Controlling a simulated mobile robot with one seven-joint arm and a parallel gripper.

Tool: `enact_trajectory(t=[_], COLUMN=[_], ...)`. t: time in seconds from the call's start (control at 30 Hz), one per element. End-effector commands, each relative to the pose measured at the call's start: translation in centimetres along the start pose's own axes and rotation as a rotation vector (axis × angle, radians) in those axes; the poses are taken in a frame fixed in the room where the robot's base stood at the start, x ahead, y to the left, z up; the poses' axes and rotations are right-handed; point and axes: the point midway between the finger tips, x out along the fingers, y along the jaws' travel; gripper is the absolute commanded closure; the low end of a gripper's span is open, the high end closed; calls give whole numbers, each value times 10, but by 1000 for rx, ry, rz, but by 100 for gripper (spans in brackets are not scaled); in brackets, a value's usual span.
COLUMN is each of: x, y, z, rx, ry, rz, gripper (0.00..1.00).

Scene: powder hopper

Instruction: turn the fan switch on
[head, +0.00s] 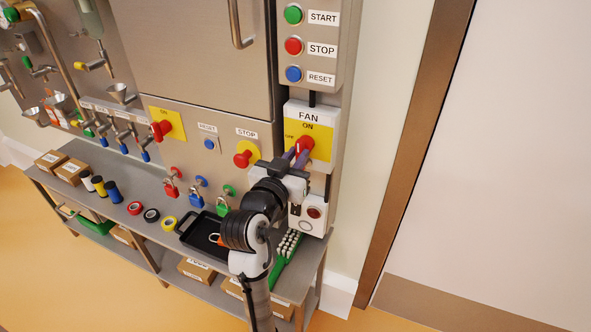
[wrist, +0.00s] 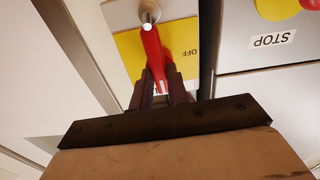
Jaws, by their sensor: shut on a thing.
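The fan switch is a red handle (head: 305,144) on a yellow plate (head: 322,131), under a FAN label with ON above and OFF at the left. In the wrist view the red handle (wrist: 152,45) runs down between my gripper's fingers, and the OFF lettering appears upside down to its right. My gripper (head: 298,158) is shut on this handle; it also shows in the wrist view (wrist: 160,84). The fingers hide part of the handle, and I cannot tell exactly which mark it points to.
START (head: 293,15), STOP (head: 293,46) and RESET (head: 293,74) buttons sit above. A red STOP knob (head: 243,158) is close at the left. A steel shelf (head: 150,190) with padlocks, tape rolls and a black tray (head: 192,236) stands below. The wall at the right is clear.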

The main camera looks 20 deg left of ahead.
Motion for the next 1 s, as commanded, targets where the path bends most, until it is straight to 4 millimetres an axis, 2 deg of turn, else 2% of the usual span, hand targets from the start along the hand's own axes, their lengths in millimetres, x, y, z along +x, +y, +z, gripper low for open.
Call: enact_trajectory(t=[0.43,0.47,0.6,0.87,1.0], x=[0,0,0,0,-6], y=[0,0,0,0,-1], z=[-1,-1,-1,0,1], rx=[50,50,50,48,47], ry=[0,0,0,0,0], rz=[-1,-1,-1,-1,-2], gripper=[100,82,64,62,62])
